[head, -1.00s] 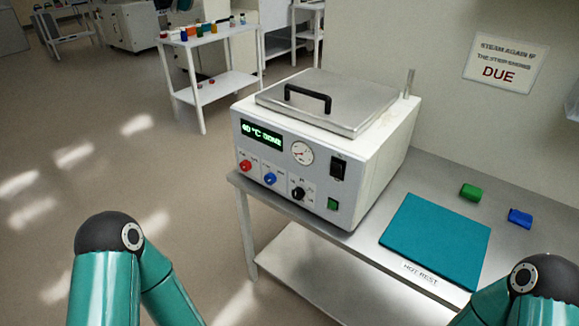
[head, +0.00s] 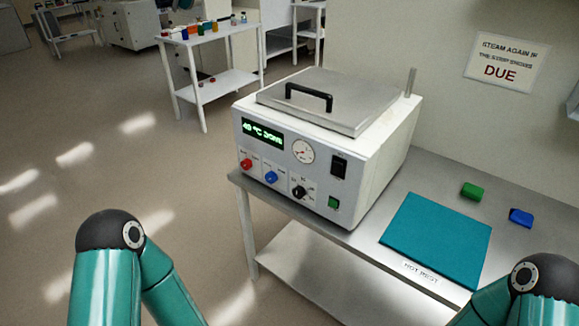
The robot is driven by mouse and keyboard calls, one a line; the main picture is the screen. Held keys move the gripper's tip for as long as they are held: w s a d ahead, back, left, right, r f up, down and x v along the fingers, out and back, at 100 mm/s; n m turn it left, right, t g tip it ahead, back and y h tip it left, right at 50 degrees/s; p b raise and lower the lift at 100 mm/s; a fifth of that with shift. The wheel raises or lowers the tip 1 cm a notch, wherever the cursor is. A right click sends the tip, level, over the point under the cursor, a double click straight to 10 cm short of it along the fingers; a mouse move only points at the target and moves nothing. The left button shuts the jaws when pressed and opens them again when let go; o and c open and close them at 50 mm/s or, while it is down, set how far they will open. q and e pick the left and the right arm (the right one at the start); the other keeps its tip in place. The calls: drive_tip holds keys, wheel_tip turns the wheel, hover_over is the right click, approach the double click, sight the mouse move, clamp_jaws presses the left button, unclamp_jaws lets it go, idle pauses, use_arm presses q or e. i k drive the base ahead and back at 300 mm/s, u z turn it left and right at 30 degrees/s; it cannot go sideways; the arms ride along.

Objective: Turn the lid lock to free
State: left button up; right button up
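A white bench unit (head: 357,192) with a steel lid (head: 330,98) stands on a metal table. The lid is down and has a black handle (head: 309,96). The front panel has a red knob (head: 247,165), a blue knob (head: 271,178) and a black rotary knob (head: 299,192) with small marks around it. A black switch (head: 339,166) and a green button (head: 334,203) sit further right. The labels are too small to tell which one is the lid lock. Neither gripper is in view; only my upper arm parts show at the bottom corners.
A white cart (head: 205,90) with small items stands at the back left.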

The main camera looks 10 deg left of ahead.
sight(246, 164)
drive_tip(key=k, duration=1.15)
drive_tip(key=u, duration=0.25)
drive_tip(key=i, duration=0.5)
drive_tip(key=u, duration=0.7)
drive_tip(key=i, duration=1.1)
drive_tip(key=u, duration=0.3)
